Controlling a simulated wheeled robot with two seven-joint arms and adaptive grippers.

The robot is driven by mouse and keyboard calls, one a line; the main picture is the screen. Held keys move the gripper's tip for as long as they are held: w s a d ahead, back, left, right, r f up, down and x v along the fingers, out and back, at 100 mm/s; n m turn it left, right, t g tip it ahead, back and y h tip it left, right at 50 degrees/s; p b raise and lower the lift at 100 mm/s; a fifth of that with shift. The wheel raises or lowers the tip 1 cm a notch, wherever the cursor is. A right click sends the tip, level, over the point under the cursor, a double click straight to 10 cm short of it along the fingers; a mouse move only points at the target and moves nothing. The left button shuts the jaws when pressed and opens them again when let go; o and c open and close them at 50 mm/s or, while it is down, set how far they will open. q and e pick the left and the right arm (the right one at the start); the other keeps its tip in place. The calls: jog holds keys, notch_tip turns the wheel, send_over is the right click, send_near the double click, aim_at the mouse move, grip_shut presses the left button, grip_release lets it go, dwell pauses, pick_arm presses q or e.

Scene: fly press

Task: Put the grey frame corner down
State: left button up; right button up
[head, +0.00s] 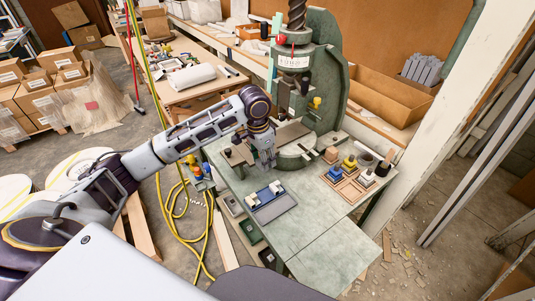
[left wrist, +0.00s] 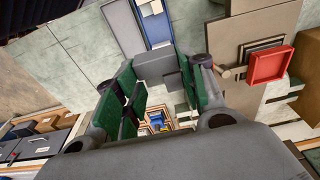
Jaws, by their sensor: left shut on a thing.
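The grey frame corner (left wrist: 155,66) is a flat grey piece between the green-padded fingers of my left gripper (left wrist: 163,82) in the left wrist view. The fingers are shut on it. In the head view my left gripper (head: 265,158) points down over the green press table (head: 315,215), in front of the press. The corner is too small to make out clearly there, and I cannot tell whether it touches anything below. My right gripper is not in view.
The green fly press (head: 320,75) stands behind my gripper. A blue and grey tray (head: 275,208) with pale parts lies nearer on the table. A wooden tray (head: 345,187) with coloured blocks is at the right. The table's front part is clear. A yellow hose (head: 208,235) lies on the floor.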

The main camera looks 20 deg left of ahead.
pick_arm(q)
jog(key=shift+f, duration=0.1)
jog(key=s+d+f+n, duration=0.2)
jog(key=f+n, duration=0.1)
jog(key=f, duration=0.2)
jog(key=s+d+f+n, duration=0.1)
jog(key=s+f+n, duration=0.1)
jog(key=f, duration=0.3)
jog(key=shift+d+f+n+y, duration=0.3)
jog(key=shift+d+n+y, duration=0.1)
jog(key=shift+n, duration=0.1)
jog(key=shift+s, duration=0.1)
